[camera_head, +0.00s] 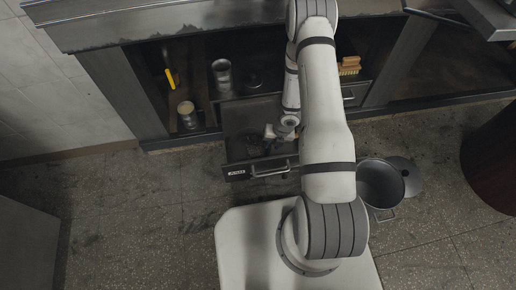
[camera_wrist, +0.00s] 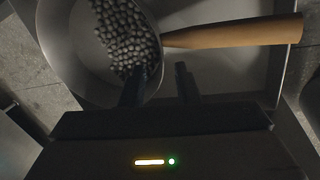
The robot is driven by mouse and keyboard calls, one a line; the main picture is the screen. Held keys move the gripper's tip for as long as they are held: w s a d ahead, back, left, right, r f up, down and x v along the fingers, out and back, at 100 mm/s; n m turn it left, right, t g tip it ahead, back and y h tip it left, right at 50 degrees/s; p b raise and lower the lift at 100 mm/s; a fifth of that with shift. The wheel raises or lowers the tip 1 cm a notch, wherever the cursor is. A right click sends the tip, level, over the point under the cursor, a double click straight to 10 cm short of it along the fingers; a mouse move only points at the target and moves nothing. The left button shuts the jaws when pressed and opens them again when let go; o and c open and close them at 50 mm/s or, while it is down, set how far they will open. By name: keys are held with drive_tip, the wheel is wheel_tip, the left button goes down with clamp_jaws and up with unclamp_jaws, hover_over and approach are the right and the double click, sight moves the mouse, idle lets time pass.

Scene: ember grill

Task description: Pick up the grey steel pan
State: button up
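The grey steel pan (camera_wrist: 75,70) shows at the upper left of the wrist view. It holds many small dark round pieces and has a wooden handle (camera_wrist: 235,32) pointing right. It lies in an open drawer (camera_head: 248,118). My gripper (camera_wrist: 160,70) is open, its two dark fingers apart near the pan's rim below the handle's base. The left finger overlaps the pan and the right finger is outside it. I cannot tell whether they touch it. In the head view my gripper (camera_head: 270,132) is over the drawer, and I cannot make out the pan there.
The drawer front has a handle (camera_head: 271,170) and a label. A lidless pot (camera_head: 380,184) stands on the floor to the right, with a round lid (camera_head: 408,172) beside it. A tin (camera_head: 222,74), a cup (camera_head: 187,112) and a brush (camera_head: 349,66) are in the cabinet.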

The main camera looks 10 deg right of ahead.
sight(270, 148)
drive_tip(key=b+x, duration=0.1)
drive_tip(key=x, duration=0.3)
drive_tip(key=shift+d+b, duration=0.2)
drive_tip(key=shift+b, duration=0.2)
drive_tip(key=shift+r, duration=0.1)
drive_tip(key=shift+c, duration=0.2)
clamp_jaws()
